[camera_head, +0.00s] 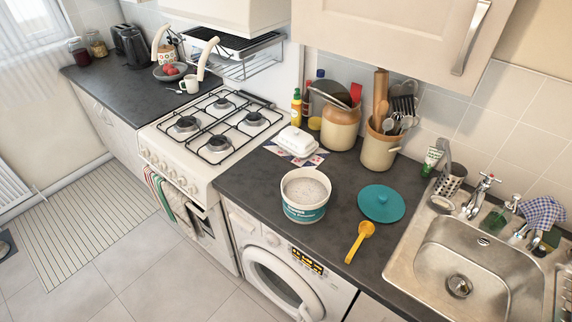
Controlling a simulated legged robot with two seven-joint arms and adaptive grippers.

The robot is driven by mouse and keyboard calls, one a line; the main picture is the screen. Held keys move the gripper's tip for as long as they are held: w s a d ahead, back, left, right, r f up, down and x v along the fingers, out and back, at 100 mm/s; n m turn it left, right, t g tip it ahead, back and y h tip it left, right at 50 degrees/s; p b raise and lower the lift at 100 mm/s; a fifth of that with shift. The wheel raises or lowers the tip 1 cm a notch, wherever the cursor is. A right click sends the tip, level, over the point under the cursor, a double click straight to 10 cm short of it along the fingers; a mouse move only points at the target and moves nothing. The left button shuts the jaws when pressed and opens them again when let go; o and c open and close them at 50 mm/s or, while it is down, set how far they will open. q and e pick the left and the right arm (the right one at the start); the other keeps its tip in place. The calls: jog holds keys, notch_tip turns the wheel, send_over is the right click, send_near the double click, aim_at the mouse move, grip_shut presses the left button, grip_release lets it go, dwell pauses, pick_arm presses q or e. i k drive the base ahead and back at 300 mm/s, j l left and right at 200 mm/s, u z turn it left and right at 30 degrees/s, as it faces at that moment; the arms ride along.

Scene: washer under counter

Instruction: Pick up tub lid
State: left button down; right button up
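The tub (304,194) is white with a teal label and stands open on the counter above the washer, pale powder inside. A yellow scoop (360,241) lies on the counter in front of the lid. The lid lies apart from the tub and the scoop. Neither of my grippers is in view.
The steel sink (470,262) with its tap is right of the lid. Behind stand a utensil crock (379,147), a brown-and-cream jar (340,127) and a white butter dish (296,141). The stove (212,132) is left. A wall cupboard (400,38) overhangs the back. Bare counter surrounds the lid.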

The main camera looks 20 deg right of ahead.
aim_at(381, 203)
jog(key=z, duration=0.45)
jog(key=k+z, duration=0.15)
jog(key=z, duration=0.75)
jog(key=k+l, duration=0.05)
